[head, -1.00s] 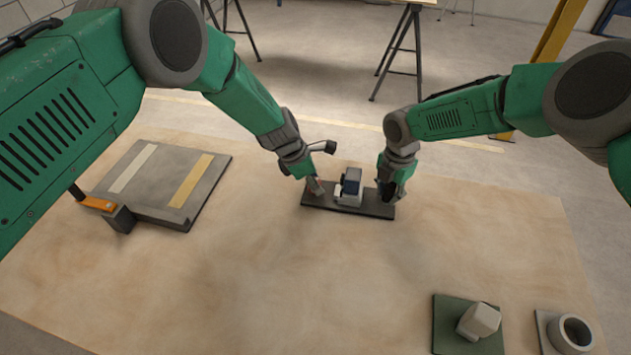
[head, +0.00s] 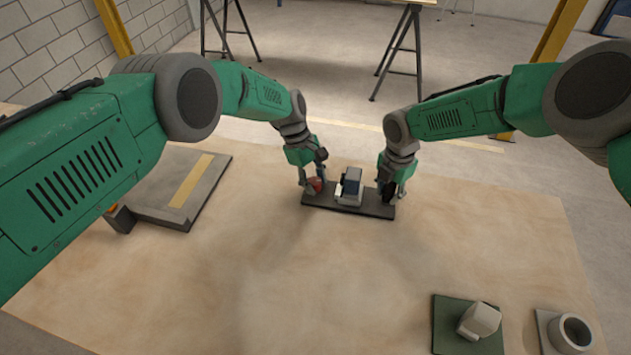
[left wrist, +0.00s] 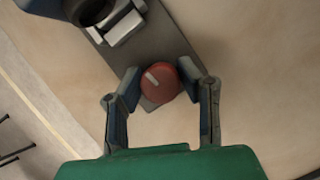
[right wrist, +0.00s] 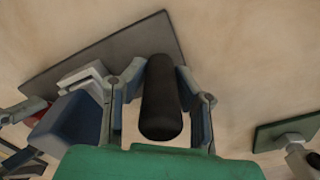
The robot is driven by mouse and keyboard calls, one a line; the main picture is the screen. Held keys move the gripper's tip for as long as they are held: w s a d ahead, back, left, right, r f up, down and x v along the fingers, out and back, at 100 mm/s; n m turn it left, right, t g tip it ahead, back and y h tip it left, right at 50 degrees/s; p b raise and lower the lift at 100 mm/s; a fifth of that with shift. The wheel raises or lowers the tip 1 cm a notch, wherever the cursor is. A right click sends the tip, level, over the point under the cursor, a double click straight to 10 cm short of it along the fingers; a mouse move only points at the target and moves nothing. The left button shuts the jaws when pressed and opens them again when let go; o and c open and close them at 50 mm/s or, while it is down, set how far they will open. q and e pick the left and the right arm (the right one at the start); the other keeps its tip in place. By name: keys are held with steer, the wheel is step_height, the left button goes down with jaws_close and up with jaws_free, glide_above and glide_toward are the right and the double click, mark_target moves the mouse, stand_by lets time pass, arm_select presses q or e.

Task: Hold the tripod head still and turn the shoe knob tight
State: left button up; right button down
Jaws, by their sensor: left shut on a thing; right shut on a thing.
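The tripod head (head: 349,187), a pale grey block with a dark blue part, sits on a dark flat plate (head: 368,209). The round red shoe knob (head: 317,185), with a pale mark on top, is at the plate's left end. My left gripper (head: 313,184) is shut on the knob; in the left wrist view the knob (left wrist: 158,82) lies between its fingertips. My right gripper (head: 388,191) is shut on an upright black cylindrical handle at the plate's right end. The handle (right wrist: 160,98) shows between the fingers in the right wrist view.
A grey slab (head: 205,192) with a yellow strip lies at the left, partly behind my left arm. A green plate (head: 452,318) with a pale block and a grey ring (head: 570,333) are at the front right.

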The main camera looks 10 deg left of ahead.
arm_select(q)
steer(key=shift+w+a+f+m+g+y, duration=0.1)
steer(key=shift+m+g+y, duration=0.2)
steer(key=shift+m, duration=0.9)
steer(key=o, duration=1.1)
steer(key=shift+o, duration=0.2)
steer(key=v, duration=1.2)
steer(key=shift+w, duration=0.25)
steer(key=shift+f, duration=0.1)
